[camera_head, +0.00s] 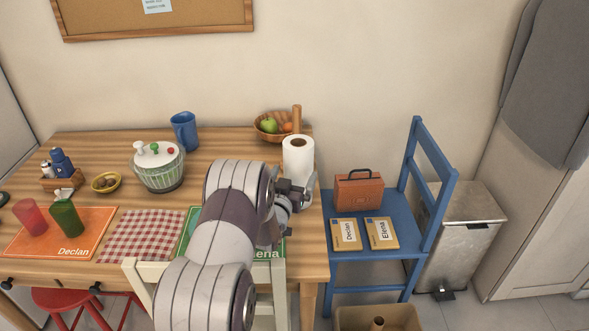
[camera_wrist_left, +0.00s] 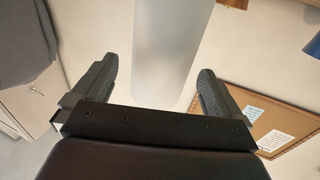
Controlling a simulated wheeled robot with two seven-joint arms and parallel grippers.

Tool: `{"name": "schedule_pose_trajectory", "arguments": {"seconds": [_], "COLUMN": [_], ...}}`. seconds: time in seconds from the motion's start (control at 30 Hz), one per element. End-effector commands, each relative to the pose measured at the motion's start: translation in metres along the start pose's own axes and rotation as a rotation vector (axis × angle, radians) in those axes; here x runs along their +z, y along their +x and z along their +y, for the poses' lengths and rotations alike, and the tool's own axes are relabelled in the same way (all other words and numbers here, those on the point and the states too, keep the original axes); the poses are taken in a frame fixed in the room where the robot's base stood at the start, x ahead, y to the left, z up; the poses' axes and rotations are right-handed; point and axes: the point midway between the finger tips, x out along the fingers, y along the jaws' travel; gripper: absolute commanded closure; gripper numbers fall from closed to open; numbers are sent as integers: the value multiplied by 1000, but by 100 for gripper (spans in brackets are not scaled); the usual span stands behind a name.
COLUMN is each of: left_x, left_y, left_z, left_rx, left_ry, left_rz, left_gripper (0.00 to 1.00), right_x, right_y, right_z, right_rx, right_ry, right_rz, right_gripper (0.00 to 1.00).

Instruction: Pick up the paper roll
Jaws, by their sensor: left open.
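The white paper roll (camera_head: 298,158) stands upright near the right edge of the wooden table, with a brown core opening on top. My left gripper (camera_head: 298,185) is open at the roll's lower part, on its near side. In the left wrist view the roll (camera_wrist_left: 168,50) shows as a pale cylinder between the spread fingers of the gripper (camera_wrist_left: 157,75). There is a visible gap beside each finger, and I cannot tell whether either touches it. The roll's base is partly hidden by the gripper in the head view. My right gripper is not in view.
A fruit bowl (camera_head: 266,131) stands behind the roll. A blue mug (camera_head: 184,131) and a lidded salad spinner (camera_head: 158,172) stand to the left. A blue chair (camera_head: 372,208) with a red-brown case (camera_head: 358,191) is to the right. A pale chair back (camera_head: 140,278) is near my arm.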

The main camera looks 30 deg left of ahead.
Motion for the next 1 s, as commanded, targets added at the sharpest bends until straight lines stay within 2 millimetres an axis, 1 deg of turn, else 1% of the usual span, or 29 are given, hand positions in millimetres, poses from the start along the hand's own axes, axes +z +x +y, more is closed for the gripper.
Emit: {"name": "schedule_pose_trajectory", "arguments": {"seconds": [0.03,0.1,0.17,0.27,0.33,0.43,0.53,0.7,0.73,0.77,0.8,0.83,0.87,1.0], "left_x": [0,0,0,-2,-5,-4,-4,-4,-4,-4,-4,-4,-4,-5], "left_y": [10,19,25,41,55,70,77,77,77,77,77,77,77,77], "left_z": [0,0,0,1,1,1,1,1,1,1,1,1,1,1], "left_rx": [0,0,0,1,0,0,-1,-1,-1,-1,0,0,0,0], "left_ry": [0,0,0,1,1,1,0,0,0,0,0,0,0,0], "left_rz": [0,-1,-2,-1,-1,-2,-4,-3,-3,-3,-3,-3,-3,-2], "left_gripper": [0,0,0,0,0,0,0,0,6,16,29,39,45,45], "right_x": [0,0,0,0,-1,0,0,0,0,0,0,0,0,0], "right_y": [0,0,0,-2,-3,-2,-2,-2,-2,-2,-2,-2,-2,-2], "right_z": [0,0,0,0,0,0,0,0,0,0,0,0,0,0], "right_rx": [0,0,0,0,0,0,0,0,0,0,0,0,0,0], "right_ry": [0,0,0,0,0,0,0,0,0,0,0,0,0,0], "right_rz": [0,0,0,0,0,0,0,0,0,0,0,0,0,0], "right_gripper": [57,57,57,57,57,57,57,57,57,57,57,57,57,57]}}
